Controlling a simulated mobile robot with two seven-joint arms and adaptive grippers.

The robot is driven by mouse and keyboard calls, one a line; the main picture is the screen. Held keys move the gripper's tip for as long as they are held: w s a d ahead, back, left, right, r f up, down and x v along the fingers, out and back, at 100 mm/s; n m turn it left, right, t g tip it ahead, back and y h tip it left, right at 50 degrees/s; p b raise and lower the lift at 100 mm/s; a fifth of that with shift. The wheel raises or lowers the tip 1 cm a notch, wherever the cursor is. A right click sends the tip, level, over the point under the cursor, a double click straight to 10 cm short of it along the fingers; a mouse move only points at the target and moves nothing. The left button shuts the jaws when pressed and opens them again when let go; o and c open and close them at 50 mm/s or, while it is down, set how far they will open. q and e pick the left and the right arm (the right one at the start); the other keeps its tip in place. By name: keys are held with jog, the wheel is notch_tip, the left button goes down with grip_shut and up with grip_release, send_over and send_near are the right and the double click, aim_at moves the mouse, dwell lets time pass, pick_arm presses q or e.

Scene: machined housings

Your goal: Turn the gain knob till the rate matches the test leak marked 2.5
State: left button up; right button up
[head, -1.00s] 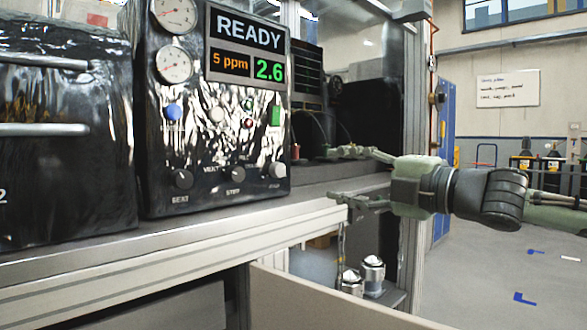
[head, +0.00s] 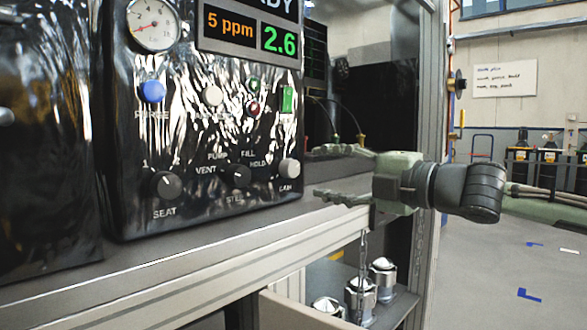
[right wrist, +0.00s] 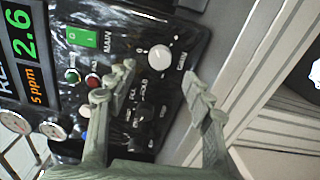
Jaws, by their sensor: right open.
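The gain knob (head: 289,169) is a light grey round knob at the lower right corner of the black glossy panel. In the right wrist view the gain knob (right wrist: 159,58) lies ahead of the fingers, above the gap between them in the picture. My right gripper (head: 328,173) is open and empty, to the right of the knob. In the right wrist view its fingertips (right wrist: 160,90) are spread apart and the knob is not between them. My left gripper is not in view.
The step knob (head: 236,176) and seat knob (head: 168,185) sit left of the gain knob. A green main switch (head: 287,99) is above it. The bench edge (head: 230,240) runs below the panel. Metal-capped cylinders (head: 361,292) stand on a lower shelf.

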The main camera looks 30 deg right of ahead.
aim_at(294, 169)
jog(key=x, duration=0.4)
jog(key=shift+w+a, duration=0.25)
jog(key=shift+w, duration=0.05)
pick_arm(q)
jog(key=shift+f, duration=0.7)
pick_arm(e)
jog(key=shift+x, duration=0.85)
jog(key=shift+c, duration=0.4)
jog(key=c, duration=1.1)
jog(key=shift+p, duration=0.4)
jog(key=n+p, duration=0.2)
jog(key=p, duration=0.1)
jog(key=shift+n, duration=0.4)
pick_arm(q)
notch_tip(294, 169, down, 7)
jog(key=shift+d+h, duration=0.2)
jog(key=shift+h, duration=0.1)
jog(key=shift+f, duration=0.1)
pick_arm(e)
jog(key=o, duration=1.2)
